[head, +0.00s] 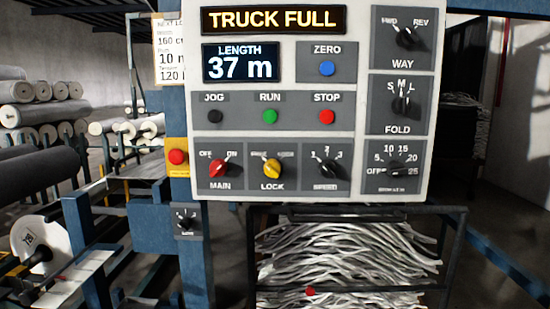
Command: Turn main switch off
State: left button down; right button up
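The main switch (219,168) is a red rotary knob at the lower left of the white control panel (290,193). Its label MAIN is below it, with OFF at its upper left and ON at its upper right. The knob looks tilted to the upper right, toward ON, though it is small in view. Neither of my grippers shows in the head view, and nothing covers the switch.
A yellow LOCK knob (272,168) and a black speed knob (329,168) sit right of the main switch. A red emergency button (177,157) is close on its left. A display (273,19) reads TRUCK FULL. A rack of grey strips (340,250) stands below.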

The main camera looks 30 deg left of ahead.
aim_at(218, 167)
jog(key=u, duration=2.7)
jog(key=i, duration=1.2)
jog(key=z, duration=2.25)
